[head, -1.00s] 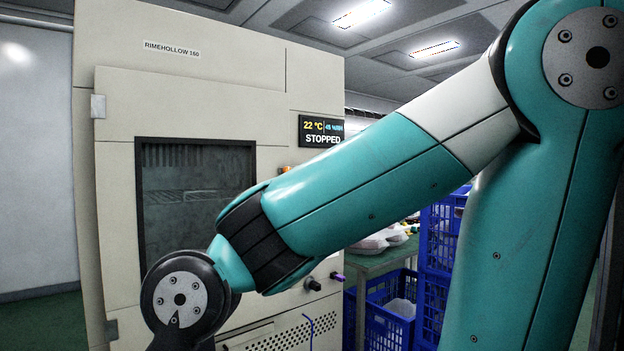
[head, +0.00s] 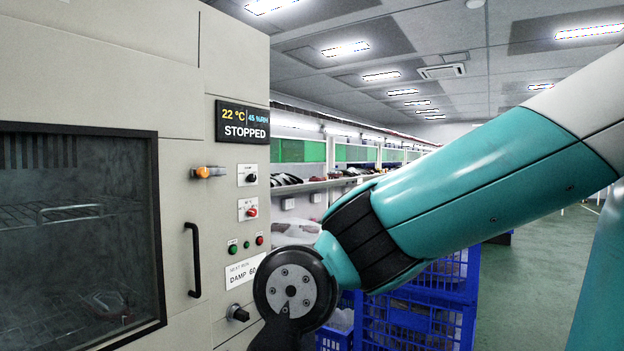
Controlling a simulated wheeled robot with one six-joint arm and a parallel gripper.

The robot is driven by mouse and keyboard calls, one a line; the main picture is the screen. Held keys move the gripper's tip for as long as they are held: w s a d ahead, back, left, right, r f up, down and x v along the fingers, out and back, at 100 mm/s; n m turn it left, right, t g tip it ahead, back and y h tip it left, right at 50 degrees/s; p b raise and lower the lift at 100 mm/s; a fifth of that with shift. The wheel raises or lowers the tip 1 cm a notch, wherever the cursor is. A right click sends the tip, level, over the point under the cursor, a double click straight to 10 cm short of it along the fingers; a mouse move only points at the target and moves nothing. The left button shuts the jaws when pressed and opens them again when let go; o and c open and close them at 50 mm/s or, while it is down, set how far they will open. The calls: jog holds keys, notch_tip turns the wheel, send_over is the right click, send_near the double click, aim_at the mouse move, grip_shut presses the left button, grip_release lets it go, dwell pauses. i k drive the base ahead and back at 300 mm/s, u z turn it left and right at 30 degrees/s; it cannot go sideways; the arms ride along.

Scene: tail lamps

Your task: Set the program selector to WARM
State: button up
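The beige test chamber (head: 100,75) fills the left of the head view. Its control panel carries a black knob on a white plate (head: 248,175) and a red knob on a white plate (head: 249,209) below it. The plates' markings are too small to read, so I cannot tell which knob is the program selector or where it points. The display (head: 242,122) reads 22 °C, 45 %RH, STOPPED. A white label (head: 243,271) reads DAMP 60, partly hidden by my arm. My gripper is out of view below the picture; my arm's wrist joint shows right of the panel's lower part.
An orange knob (head: 207,172), small green and red buttons and a lower black knob (head: 238,313) are also on the front. A black door handle (head: 194,260) sticks out beside the window. Blue crates (head: 410,325) stand behind my arm. Green floor (head: 540,270) is open at right.

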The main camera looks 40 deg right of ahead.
aim_at(252, 177)
jog(key=z, duration=0.65)
jog(key=i, duration=1.35)
jog(key=z, duration=0.05)
